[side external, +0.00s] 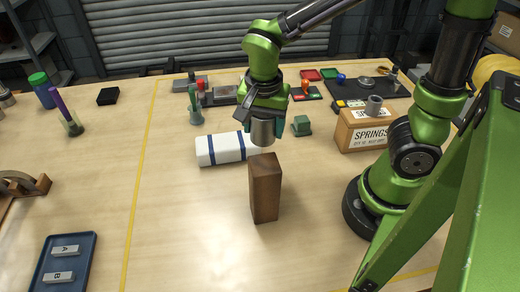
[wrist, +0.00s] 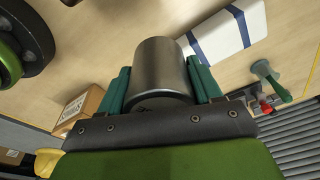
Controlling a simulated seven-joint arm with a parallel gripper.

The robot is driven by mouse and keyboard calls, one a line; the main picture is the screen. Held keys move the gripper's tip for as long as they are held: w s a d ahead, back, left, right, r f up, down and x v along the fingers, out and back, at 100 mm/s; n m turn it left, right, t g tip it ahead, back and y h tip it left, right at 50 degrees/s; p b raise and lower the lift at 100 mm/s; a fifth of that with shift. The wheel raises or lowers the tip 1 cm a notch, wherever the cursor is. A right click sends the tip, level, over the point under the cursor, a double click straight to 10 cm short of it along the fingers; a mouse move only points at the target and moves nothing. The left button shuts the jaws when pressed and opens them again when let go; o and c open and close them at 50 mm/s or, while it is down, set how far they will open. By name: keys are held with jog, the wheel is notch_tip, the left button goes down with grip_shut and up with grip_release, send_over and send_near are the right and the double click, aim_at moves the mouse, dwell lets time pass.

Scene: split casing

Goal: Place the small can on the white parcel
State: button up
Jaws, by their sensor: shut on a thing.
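The small can is a plain grey metal cylinder (side external: 263,132). My gripper (side external: 265,122) is shut on it and holds it upright above the table. In the wrist view the can (wrist: 160,72) sits between the two teal fingers of my gripper (wrist: 160,85). The white parcel (side external: 222,149) has dark blue bands and lies on the table, just left of the can in the side view. It also shows at the upper right of the wrist view (wrist: 228,30). The parcel's right end is partly hidden behind the can and gripper.
A tall brown wooden block (side external: 264,190) stands in front of the can in the side view. A small green block (side external: 301,125) and a cardboard box marked SPRINGS (side external: 362,134) are to the right.

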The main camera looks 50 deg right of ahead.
jog(key=s+d+f+m, duration=0.2)
jog(key=s+d+m, duration=0.1)
jog(key=s+m, duration=0.1)
send_over(230, 139)
jog(key=shift+s+a+f+g, duration=0.1)
jog(key=shift+a+f+g, duration=0.1)
jog(key=shift+f, duration=0.2)
jog(key=shift+s+a+f+g, duration=0.1)
jog(key=shift+f+g, duration=0.1)
jog(key=shift+f, duration=0.15)
jog(key=shift+w+f, duration=0.15)
jog(key=shift+f, duration=0.75)
jog(key=shift+w+f, duration=0.1)
jog(key=shift+f, duration=0.75)
jog(key=shift+f, duration=0.15)
jog(key=o, duration=1.2)
